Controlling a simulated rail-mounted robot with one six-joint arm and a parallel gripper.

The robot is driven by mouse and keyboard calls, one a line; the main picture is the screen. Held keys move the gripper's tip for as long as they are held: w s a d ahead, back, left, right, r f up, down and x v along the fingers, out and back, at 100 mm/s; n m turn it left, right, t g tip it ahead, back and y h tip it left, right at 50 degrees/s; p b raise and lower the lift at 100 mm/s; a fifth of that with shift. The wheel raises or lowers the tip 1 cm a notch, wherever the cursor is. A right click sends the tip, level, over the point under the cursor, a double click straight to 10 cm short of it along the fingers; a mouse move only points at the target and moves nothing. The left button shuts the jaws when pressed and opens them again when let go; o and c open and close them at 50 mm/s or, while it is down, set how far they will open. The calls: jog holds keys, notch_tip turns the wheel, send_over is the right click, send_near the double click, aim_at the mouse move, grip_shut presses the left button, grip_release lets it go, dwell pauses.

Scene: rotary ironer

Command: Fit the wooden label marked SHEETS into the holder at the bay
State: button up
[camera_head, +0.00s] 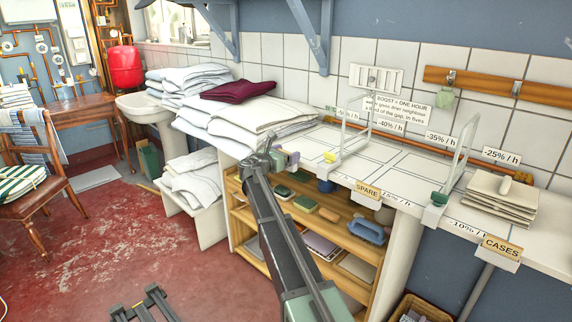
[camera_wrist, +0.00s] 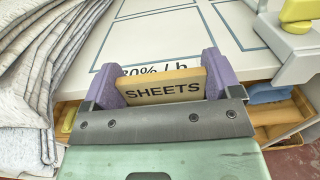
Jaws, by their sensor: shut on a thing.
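In the wrist view the wooden SHEETS label (camera_wrist: 162,87) stands upright between the two purple finger pads of my gripper (camera_wrist: 160,82), which is shut on it. Its lettering faces the wrist camera. Behind it lies the white counter top (camera_wrist: 150,37), with a partly covered "% / h" marking. In the head view my gripper (camera_head: 284,159) is at the counter's front edge, just right of the linen piles. The label is not clear there. No empty holder can be made out at this bay; my gripper may hide it, and I cannot tell whether the label touches it.
Holders along the edge carry a SPARE label (camera_head: 368,190) and a CASES label (camera_head: 502,247). White linen (camera_head: 235,122) is stacked close on the left. Upright frames with a yellow clip (camera_head: 330,157) and a green clip (camera_head: 439,198) stand right of my gripper. Shelves (camera_head: 325,225) lie below.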

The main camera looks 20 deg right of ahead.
jog(key=shift+r, duration=0.15)
jog(key=shift+f, duration=0.2)
jog(key=o, duration=0.5)
jog(key=shift+o, duration=1.1)
jog(key=shift+r, duration=0.2)
jog(key=v, duration=1.2)
jog(key=s+a+f+m+g+y, duration=0.15)
jog(key=s+f+m+y, duration=0.35)
jog(key=s, duration=0.5)
jog(key=s+a+f+m+g+y, duration=0.1)
jog(key=s+f+m+g+y, duration=0.2)
jog(key=s+f+m, duration=0.6)
jog(key=s+a+f+m+g+y, duration=0.1)
jog(key=s+a+f+m+y, duration=0.1)
jog(key=s+a+m+y, duration=0.5)
jog(key=s+a+f+m+g+y, duration=0.15)
jog(key=s+a, duration=0.25)
jog(key=s, duration=0.7)
notch_tip(320, 180, up, 19)
jog(key=p, duration=1.9)
jog(key=shift+a, duration=0.25)
